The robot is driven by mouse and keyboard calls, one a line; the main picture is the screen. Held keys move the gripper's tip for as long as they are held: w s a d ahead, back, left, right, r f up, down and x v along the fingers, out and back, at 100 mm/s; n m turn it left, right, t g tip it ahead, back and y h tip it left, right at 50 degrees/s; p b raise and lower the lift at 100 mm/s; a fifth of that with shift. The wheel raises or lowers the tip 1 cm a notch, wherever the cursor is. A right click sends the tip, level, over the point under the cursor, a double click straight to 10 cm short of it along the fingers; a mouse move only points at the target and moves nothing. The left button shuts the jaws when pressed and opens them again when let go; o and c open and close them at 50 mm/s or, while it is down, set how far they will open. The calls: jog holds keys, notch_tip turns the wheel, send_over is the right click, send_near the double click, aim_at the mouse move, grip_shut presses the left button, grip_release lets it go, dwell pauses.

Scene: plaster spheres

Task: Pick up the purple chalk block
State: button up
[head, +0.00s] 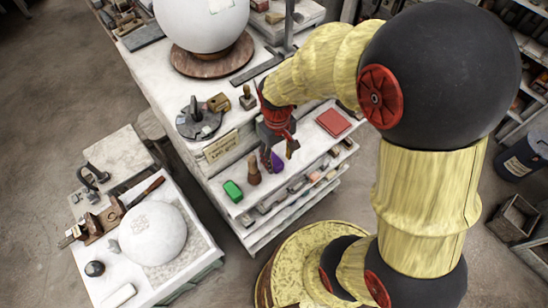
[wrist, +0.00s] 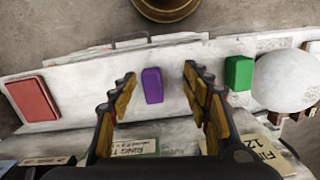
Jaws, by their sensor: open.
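The purple chalk block (wrist: 153,86) lies on a pale shelf and shows between my gripper's fingers in the wrist view. In the head view the purple block (head: 276,162) is partly hidden beside my gripper (head: 279,158). My gripper (wrist: 158,78) is open, with one finger on each side of the block in the wrist picture. Nothing is held. I cannot tell the exact height of the fingertips above the shelf.
A green block (head: 233,191) and a brown wooden peg-like piece (head: 253,170) stand near on the same shelf. A red block (head: 333,122) lies on the other side. A white sphere (head: 153,233) rests on a lower table at left.

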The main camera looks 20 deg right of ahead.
aim_at(275, 160)
jog(key=shift+n+t, duration=0.5)
jog(key=w, duration=0.4)
jog(key=shift+a+f, duration=0.1)
jog(key=shift+f, duration=0.25)
jog(key=shift+s+f, duration=0.15)
jog(key=shift+f, duration=0.4)
jog(key=shift+f+b, duration=0.3)
jog(key=shift+f, duration=0.5)
jog(key=f, duration=0.5)
jog(key=shift+w+d+b, duration=0.4)
jog(key=c, duration=0.3)
jog(key=shift+r, duration=0.1)
grip_shut()
